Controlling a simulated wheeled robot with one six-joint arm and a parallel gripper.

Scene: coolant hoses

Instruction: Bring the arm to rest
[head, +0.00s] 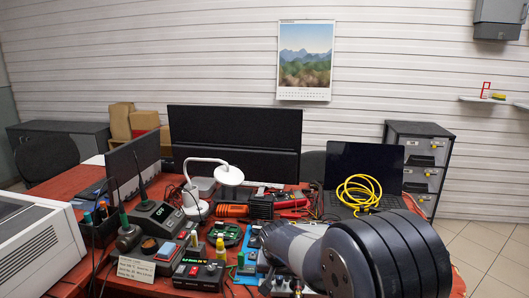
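My arm (372,258) fills the lower right of the head view, with a large dark rounded joint close to the camera. A lighter grey link runs from it toward the left, over the crowded red table (75,182). My gripper does not show. The arm hides part of the table's right side.
A yellow cable coil (359,192) lies on an open laptop (364,163) behind my arm. A white lamp (229,175), monitors (235,127) and several small devices crowd the table. A white machine (38,245) stands at left. Open floor (492,240) shows at right.

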